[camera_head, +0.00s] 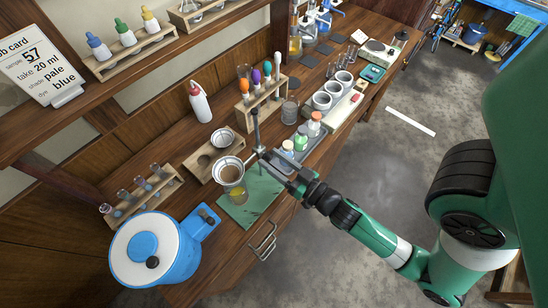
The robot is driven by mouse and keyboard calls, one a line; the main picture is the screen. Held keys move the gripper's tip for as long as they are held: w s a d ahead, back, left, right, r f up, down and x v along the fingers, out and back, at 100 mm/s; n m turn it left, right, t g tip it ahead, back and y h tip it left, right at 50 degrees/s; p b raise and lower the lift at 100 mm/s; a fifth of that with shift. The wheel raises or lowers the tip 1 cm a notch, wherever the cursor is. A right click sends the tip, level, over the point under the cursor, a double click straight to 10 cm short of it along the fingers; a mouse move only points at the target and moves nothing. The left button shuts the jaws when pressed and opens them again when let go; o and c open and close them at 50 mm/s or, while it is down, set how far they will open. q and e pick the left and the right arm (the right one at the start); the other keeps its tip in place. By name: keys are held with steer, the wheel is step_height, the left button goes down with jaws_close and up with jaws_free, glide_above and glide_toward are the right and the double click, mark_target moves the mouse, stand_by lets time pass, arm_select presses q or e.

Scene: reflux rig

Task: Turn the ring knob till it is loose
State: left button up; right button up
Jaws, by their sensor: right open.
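A thin metal stand rod (256,125) rises near the middle of the bench. A ring on it holds a funnel with a brown inside (230,172) above a glass with yellow liquid (238,194), over a green mat (262,199). My right gripper (268,162) reaches in from the right, with its fingertips close to the rod where the ring's clamp sits. The jaws are open. The ring knob is too small and too close to the fingertips to make out, and I cannot tell whether they touch it. My left gripper is not in view.
Small capped bottles (301,138) stand in a tray just right of my gripper. A blue lidded vessel (151,249), a test tube rack (139,193) and a wooden holder (201,166) stand to the left. A dropper rack (262,96) is behind. The floor at right is mostly clear.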

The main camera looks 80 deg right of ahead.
jaws_close()
steer(key=shift+n, duration=0.4)
steer(key=n, duration=0.4)
steer(key=shift+n, duration=0.4)
steer(key=n, duration=1)
steer(key=shift+n, duration=0.4)
steer(key=n, duration=0.5)
steer(key=shift+n, duration=0.3)
jaws_free()
